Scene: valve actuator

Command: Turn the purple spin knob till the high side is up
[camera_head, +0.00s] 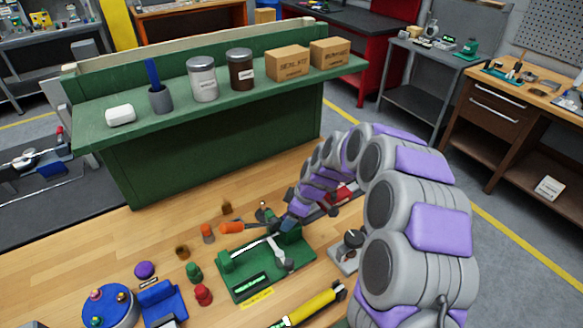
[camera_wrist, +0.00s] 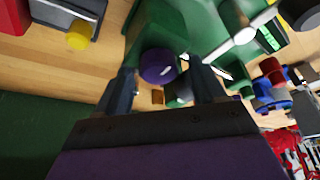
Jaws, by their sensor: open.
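The purple spin knob (camera_wrist: 158,66) shows in the wrist view as a rounded purple cap on the green valve fixture (camera_wrist: 195,22). My gripper (camera_wrist: 161,70) is open, with one dark finger on each side of the knob. I cannot tell whether the fingers touch it or which side of the knob is high. In the head view my gripper (camera_head: 288,222) is at the back right of the green fixture (camera_head: 240,290), and that knob is hidden there. A metal rod runs across the fixture.
A separate purple cap (camera_head: 145,270) lies on the bench at left, near a round blue tray (camera_head: 111,308). Red and green caps, an orange-handled tool (camera_head: 232,228), a grey device (camera_head: 347,252) and a yellow tool (camera_head: 308,306) surround the fixture. A green shelf (camera_head: 215,150) stands behind.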

